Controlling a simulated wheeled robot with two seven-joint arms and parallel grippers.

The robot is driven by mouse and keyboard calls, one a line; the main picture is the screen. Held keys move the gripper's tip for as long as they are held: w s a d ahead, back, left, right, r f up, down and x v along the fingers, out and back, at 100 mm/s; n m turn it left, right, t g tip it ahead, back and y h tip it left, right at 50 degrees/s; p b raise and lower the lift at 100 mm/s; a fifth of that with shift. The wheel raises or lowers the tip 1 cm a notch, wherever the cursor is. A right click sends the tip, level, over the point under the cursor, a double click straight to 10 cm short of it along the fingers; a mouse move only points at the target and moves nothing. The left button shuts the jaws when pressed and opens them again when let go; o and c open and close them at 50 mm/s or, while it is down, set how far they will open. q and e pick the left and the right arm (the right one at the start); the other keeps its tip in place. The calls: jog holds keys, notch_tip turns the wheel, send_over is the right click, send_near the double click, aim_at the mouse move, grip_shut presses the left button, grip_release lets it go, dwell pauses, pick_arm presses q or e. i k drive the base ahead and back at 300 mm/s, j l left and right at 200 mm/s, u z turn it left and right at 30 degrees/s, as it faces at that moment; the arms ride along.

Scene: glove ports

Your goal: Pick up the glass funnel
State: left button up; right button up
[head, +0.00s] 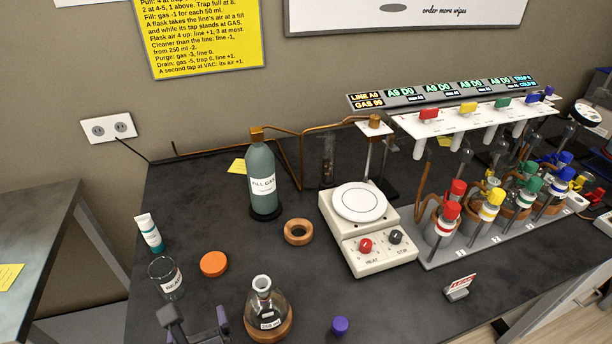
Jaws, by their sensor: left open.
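I cannot make out a glass funnel anywhere in the head view. My left gripper (196,320) shows at the bottom edge, left of the middle, with its two fingers apart and nothing seen between them. It is near the table's front, below the glass beaker (166,279) and left of the labelled round flask (268,312). The flask stands upright in a cork ring, its neck pointing up. My right gripper is not in view.
An orange disc (213,264), an empty cork ring (298,231) and a purple cap (340,326) lie on the dark bench. A white tube (149,233), a gas bottle (262,180) and a hotplate (368,246) stand around. A rack (440,255) of capped flasks fills the right.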

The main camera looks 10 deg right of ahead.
aim_at(502, 162)
jog(key=k+j+z, duration=0.1)
jog(key=z, duration=0.35)
jog(key=k+z, duration=0.1)
jog(key=z, duration=0.35)
jog(key=i+z, duration=0.15)
jog(key=z, duration=0.25)
jog(key=i+j+z, duration=0.15)
jog(key=z, duration=0.25)
